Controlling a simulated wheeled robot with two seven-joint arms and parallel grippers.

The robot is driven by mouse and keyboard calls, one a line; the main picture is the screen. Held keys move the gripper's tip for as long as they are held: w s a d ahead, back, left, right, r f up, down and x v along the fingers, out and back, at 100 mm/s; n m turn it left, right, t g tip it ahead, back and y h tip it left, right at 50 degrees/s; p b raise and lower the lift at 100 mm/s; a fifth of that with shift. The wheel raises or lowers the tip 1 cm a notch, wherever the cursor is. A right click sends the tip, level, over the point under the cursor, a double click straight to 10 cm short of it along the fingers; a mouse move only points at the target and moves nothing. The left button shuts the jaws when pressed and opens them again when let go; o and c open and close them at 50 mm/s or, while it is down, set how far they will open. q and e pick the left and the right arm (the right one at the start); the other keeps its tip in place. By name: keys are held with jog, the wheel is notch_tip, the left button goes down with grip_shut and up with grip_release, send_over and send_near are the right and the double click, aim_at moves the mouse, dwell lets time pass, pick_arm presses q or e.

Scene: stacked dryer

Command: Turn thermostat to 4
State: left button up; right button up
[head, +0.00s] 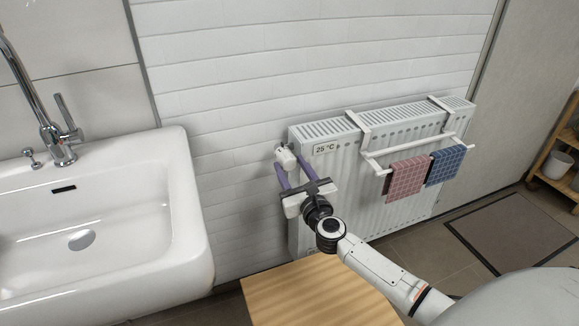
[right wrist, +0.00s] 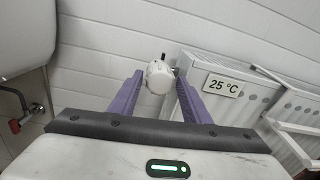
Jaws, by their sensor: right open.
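The white thermostat knob (head: 284,157) sits at the upper left corner of the white radiator (head: 345,200). In the right wrist view the knob (right wrist: 159,77) appears between the tips of my two purple fingers. My right gripper (head: 291,164) is open, with visible gaps beside the knob; I cannot tell how deep the knob is between the fingers. The number on the knob is not readable. A small plate on the radiator reads 25 °C (head: 325,148), also clear in the right wrist view (right wrist: 223,86). My left gripper is out of view.
A white sink (head: 180,230) with a chrome tap (head: 57,140) stands at left. A towel rail (head: 415,143) on the radiator holds a pink towel (head: 407,178) and a blue towel (head: 447,165). A wooden surface (head: 300,295) lies below my right arm.

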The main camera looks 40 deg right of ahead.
jog(key=shift+w+d, duration=0.15)
jog(key=shift+w, duration=0.5)
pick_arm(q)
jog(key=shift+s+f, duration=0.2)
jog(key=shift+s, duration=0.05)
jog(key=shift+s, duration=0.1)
pick_arm(e)
jog(key=c, duration=0.8)
jog(key=shift+o, duration=0.2)
